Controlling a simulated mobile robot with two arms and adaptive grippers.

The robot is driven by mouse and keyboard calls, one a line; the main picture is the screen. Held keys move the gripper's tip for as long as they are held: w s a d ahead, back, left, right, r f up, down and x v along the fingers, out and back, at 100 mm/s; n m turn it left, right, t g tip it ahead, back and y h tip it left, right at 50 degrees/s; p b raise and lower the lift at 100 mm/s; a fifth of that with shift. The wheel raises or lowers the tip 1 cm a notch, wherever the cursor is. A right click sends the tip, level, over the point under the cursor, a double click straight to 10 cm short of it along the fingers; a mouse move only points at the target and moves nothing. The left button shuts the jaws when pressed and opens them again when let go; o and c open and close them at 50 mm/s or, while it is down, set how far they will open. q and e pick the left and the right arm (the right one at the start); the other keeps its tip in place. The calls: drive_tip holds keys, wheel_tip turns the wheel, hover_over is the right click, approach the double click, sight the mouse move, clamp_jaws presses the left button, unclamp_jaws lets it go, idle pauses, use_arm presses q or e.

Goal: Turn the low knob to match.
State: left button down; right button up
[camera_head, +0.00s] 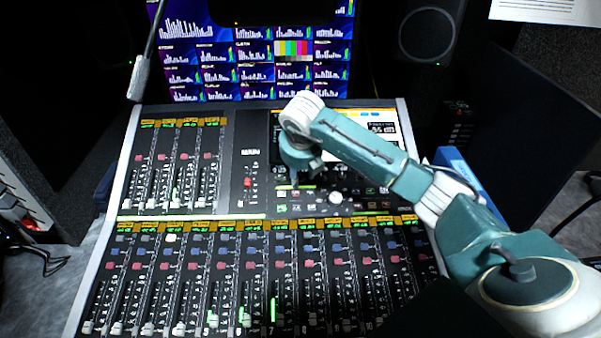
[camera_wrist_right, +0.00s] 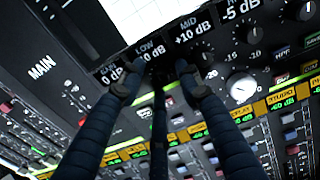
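The low knob cannot be made out; my fingers cover the area by its label. The "LOW +10 dB" label (camera_wrist_right: 150,50) shows in the right wrist view, beside a "0 dB" label (camera_wrist_right: 112,73) and a "MID +10 dB" label (camera_wrist_right: 192,31). My right gripper (camera_wrist_right: 155,80) has its dark fingers spread, tips just below these labels. In the head view the right gripper (camera_head: 297,176) points down at the console's upper middle, mostly hidden by its own wrist. Contact with a knob cannot be told. My left gripper is not in view.
The mixing console (camera_head: 240,140) fills the middle, with fader rows left and below. A whitish knob (camera_head: 335,197) sits right of my gripper. A monitor (camera_head: 250,60) stands behind, a speaker (camera_head: 427,38) at back right. A thin microphone (camera_head: 139,78) hangs at upper left.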

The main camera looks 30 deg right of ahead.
clamp_jaws()
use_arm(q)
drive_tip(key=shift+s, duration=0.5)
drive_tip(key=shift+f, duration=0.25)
use_arm(e)
drive_tip(key=shift+w+d+r+n+b, duration=0.1)
drive_tip(key=shift+n+b, duration=0.8)
drive_tip(key=shift+n, duration=0.4)
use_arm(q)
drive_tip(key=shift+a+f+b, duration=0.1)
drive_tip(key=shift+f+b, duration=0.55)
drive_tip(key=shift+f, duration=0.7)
use_arm(e)
drive_tip(key=shift+r+n, duration=0.1)
drive_tip(key=shift+n, duration=1.4)
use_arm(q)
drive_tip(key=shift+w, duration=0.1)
use_arm(e)
drive_tip(key=shift+r, duration=0.1)
